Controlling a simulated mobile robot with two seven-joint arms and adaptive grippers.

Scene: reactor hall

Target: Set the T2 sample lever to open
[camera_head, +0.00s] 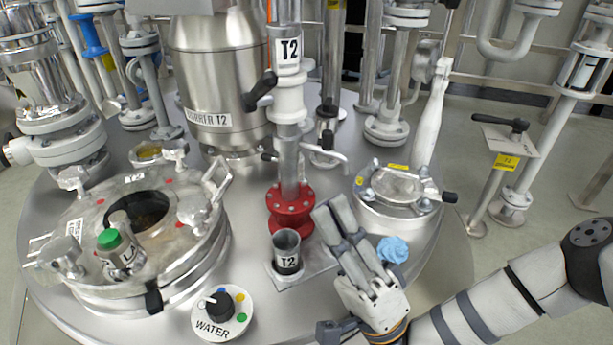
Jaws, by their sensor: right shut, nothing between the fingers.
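The T2 sample pipe (289,52), labelled T2, runs down in the upper middle of the head view to a red flange (291,208). A black-handled lever (259,91) sticks out to its lower left at a slant. I cannot tell which of these is the sample lever. A metal cup labelled T2 (287,252) stands in front of the red flange. My right gripper (334,208) is shut and empty, its fingertips just right of the flange and below the handles. My left gripper is not in view.
An open round hatch (70,285) with a green-capped part stands on the vessel top at left. A WATER knob (222,309) sits at the front. A closed round lid (398,188) and crumpled blue thing (392,249) are at right. A steel tank (215,75) stands behind.

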